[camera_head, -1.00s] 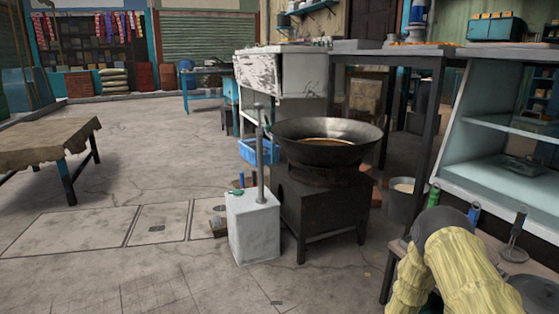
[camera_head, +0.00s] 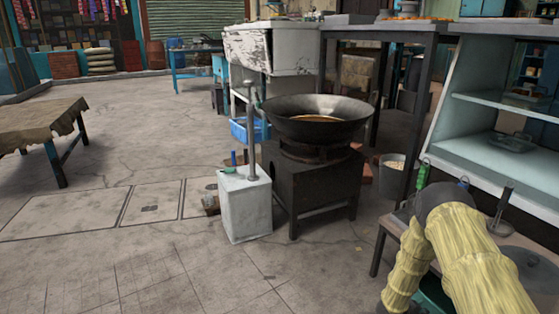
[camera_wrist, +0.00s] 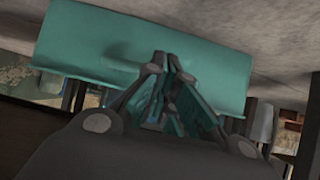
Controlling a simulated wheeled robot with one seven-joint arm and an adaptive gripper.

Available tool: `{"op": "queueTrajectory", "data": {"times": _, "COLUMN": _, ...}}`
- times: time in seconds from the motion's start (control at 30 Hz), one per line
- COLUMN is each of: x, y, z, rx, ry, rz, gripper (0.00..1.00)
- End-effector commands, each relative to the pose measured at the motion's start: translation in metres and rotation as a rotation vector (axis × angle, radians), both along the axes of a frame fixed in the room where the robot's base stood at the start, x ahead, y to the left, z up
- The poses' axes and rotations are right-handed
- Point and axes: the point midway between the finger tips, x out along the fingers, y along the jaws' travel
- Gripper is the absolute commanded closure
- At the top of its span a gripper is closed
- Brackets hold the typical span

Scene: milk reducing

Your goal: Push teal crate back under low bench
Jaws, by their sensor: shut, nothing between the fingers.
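The teal crate (camera_wrist: 90,40) fills the upper middle of the wrist view, its broad wall facing my gripper. In the head view only a small teal piece (camera_head: 432,297) shows, largely covered by my yellow-sleeved arm. My gripper (camera_wrist: 165,62) is shut and empty, its fingers overlapping the crate's wall in the wrist view; I cannot tell whether they touch it. The gripper is hidden in the head view. The low bench (camera_head: 408,230) stands at the lower right of the head view, partly behind my arm, with a dark leg (camera_head: 378,254) visible.
A black stove (camera_head: 318,190) with a wide wok (camera_head: 317,118) stands left of the bench, beside a white block with a post (camera_head: 245,205). A grey bucket (camera_head: 391,175) is behind the bench. Open paved floor (camera_head: 150,260) lies to the left.

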Motion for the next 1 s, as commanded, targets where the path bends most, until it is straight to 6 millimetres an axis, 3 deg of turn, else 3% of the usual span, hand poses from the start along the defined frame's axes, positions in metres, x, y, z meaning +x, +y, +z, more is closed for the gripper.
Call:
{"op": "queueTrajectory", "data": {"times": 0.1, "x": 0.002, "y": -0.007, "z": -0.001, "rx": 0.0, "ry": -0.001, "rz": -0.001, "gripper": 1.0}}
{"op": "queueTrajectory", "data": {"times": 0.27, "x": 0.0, "y": -0.001, "z": 0.002, "rx": 0.0, "ry": 0.0, "rz": 0.0, "gripper": 1.0}}
{"op": "queueTrajectory", "data": {"times": 1.0, "x": -0.022, "y": 0.061, "z": 0.016, "rx": 0.0, "ry": 0.0, "rz": 0.001, "gripper": 1.0}}
